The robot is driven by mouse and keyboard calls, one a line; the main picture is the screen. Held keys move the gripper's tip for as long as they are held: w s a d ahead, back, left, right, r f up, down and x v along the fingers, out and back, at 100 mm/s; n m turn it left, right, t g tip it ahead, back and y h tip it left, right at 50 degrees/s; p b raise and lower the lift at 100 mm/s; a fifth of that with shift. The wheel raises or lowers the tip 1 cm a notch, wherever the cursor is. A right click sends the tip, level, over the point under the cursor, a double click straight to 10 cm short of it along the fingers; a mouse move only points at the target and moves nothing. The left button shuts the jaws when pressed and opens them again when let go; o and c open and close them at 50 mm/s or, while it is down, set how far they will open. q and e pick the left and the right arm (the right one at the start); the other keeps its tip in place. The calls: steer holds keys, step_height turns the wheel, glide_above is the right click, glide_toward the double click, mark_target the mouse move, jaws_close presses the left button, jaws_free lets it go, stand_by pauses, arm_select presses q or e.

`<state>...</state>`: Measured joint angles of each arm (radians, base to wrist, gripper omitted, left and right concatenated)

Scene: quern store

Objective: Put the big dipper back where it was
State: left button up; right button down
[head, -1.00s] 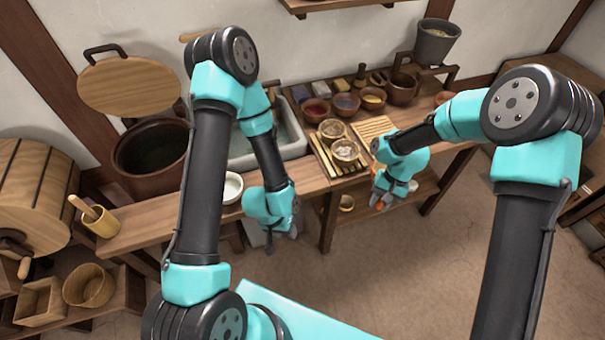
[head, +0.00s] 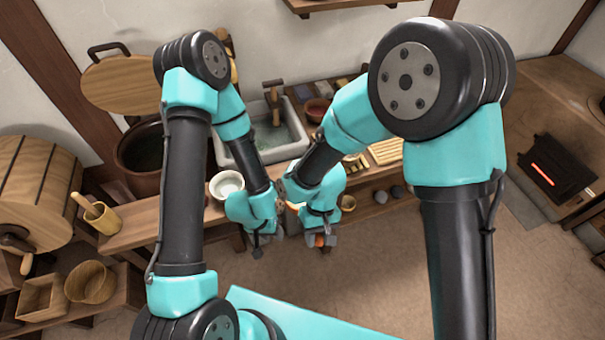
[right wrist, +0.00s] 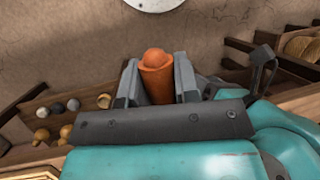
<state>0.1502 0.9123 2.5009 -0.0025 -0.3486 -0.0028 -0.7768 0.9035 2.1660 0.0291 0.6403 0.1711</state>
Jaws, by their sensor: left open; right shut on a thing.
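My right gripper (head: 320,241) is shut on an orange-brown rounded cylinder (right wrist: 155,78), seen end-on between its fingers in the right wrist view. The rest of that thing is hidden, and I cannot tell whether it is the big dipper. My left gripper (head: 266,242) is open and empty, just left of the right one, in front of the bench edge. A wooden cup (head: 103,220) with a light wooden handle (head: 86,204) leaning in it stands at the bench's left end. I cannot tell which dipper, if any, that handle belongs to.
A grey stone basin (head: 240,150) of water is set behind the bench (head: 140,227). A white bowl (head: 226,184) stands near its front edge, close to my left forearm. A large brown tub (head: 140,160) is at left. The floor in front is clear.

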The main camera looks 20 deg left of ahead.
steer(key=w+a+f, duration=0.1)
steer(key=w+a, duration=0.2)
steer(key=w, duration=1.2)
steer(key=shift+a+f, duration=0.15)
steer(key=shift+f, duration=0.1)
steer(key=shift+w+a+f, duration=0.1)
steer(key=shift+w+f, duration=0.1)
steer(key=shift+f, duration=0.7)
steer(key=shift+w+f, duration=0.15)
steer(key=shift+f, duration=0.9)
steer(key=c, duration=0.9)
jaws_free()
steer(key=shift+o, duration=0.2)
